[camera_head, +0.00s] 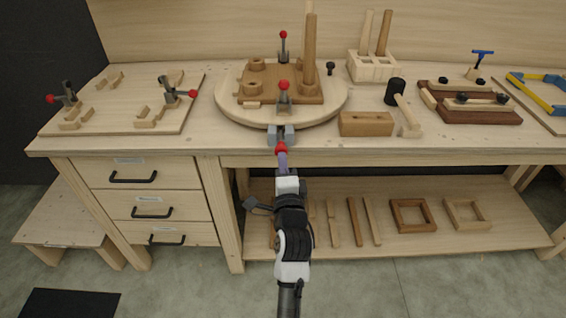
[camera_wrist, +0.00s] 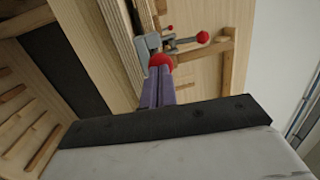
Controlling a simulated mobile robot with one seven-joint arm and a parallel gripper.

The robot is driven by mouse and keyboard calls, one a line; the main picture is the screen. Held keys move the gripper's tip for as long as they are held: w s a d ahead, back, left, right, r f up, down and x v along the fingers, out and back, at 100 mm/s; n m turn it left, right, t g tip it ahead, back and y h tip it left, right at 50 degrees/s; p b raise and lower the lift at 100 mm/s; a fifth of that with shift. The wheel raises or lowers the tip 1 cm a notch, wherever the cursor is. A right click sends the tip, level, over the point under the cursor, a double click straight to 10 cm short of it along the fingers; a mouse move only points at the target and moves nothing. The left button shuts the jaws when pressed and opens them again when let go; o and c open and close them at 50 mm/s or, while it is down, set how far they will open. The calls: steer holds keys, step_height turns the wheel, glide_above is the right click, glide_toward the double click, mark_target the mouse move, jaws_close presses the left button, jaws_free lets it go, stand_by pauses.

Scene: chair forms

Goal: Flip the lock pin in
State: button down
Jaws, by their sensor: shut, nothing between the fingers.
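The lock pin appears to be the small lever with a red ball (camera_head: 281,147) on a grey bracket (camera_head: 281,132) at the bench's front edge, below the round turntable (camera_head: 230,98). Its red ball also shows in the wrist view (camera_wrist: 160,60), with the grey bracket (camera_wrist: 146,45) behind it. My gripper (camera_head: 282,156) is shut and empty, its purple fingers pointing at the ball. In the wrist view the fingertips (camera_wrist: 160,70) lie right at the near side of the ball. I cannot tell whether they touch it. The pin shaft is hidden.
Two red-knobbed toggle clamps (camera_head: 284,92) (camera_head: 283,46) hold a brown wooden chair part (camera_head: 257,86) on the turntable, with a tall post (camera_head: 309,50). A mallet (camera_head: 404,108) and wooden block (camera_head: 366,124) lie to the right.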

mark_target(281, 149)
steer(key=w, duration=0.1)
steer(key=w+p, duration=0.1)
steer(key=shift+w+r, duration=0.25)
steer(key=shift+w, duration=0.1)
stand_by(0.4)
